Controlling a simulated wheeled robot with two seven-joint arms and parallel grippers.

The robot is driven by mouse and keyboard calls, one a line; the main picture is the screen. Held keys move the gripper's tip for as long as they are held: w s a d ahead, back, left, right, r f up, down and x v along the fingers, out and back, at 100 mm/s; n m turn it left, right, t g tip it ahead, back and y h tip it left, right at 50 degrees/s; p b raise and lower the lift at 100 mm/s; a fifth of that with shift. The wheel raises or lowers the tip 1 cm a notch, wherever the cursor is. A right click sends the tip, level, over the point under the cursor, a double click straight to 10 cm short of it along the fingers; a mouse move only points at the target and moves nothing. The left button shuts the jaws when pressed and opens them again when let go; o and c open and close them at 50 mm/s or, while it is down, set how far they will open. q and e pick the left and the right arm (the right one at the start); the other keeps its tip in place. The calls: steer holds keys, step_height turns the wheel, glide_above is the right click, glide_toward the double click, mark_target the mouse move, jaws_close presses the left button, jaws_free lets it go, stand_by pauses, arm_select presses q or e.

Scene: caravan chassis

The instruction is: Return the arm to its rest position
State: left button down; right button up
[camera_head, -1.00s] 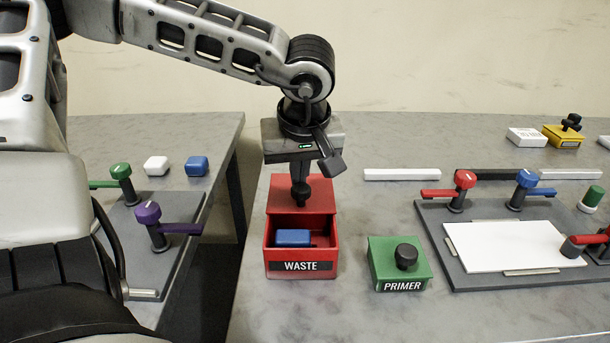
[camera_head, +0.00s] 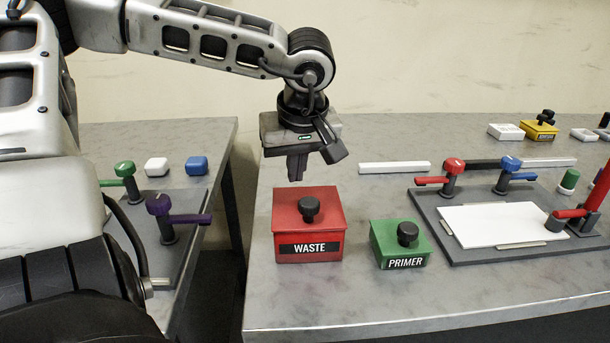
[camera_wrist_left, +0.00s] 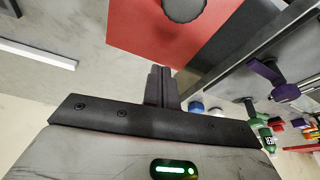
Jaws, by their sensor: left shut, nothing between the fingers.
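My left gripper (camera_head: 297,168) hangs above and slightly behind the red WASTE box, pointing down, with its fingers shut and nothing between them. A gap shows between the fingertips and the box. The WASTE box (camera_head: 309,231) stands on the right-hand table with its lid on and a black knob (camera_head: 309,208) on top. In the left wrist view the shut fingers (camera_wrist_left: 160,88) show in the middle, with the red lid (camera_wrist_left: 180,45) and its knob (camera_wrist_left: 184,8) beyond them. My right gripper is not in view.
A green PRIMER box (camera_head: 400,244) stands right of the WASTE box. Farther right is a grey fixture with a white panel (camera_head: 500,225) and several clamps. A white bar (camera_head: 394,167) lies behind. The left table (camera_head: 210,140) is separated by a gap.

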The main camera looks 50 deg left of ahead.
arm_select(q)
steer(key=v, duration=0.9)
steer(key=shift+d+r, duration=0.3)
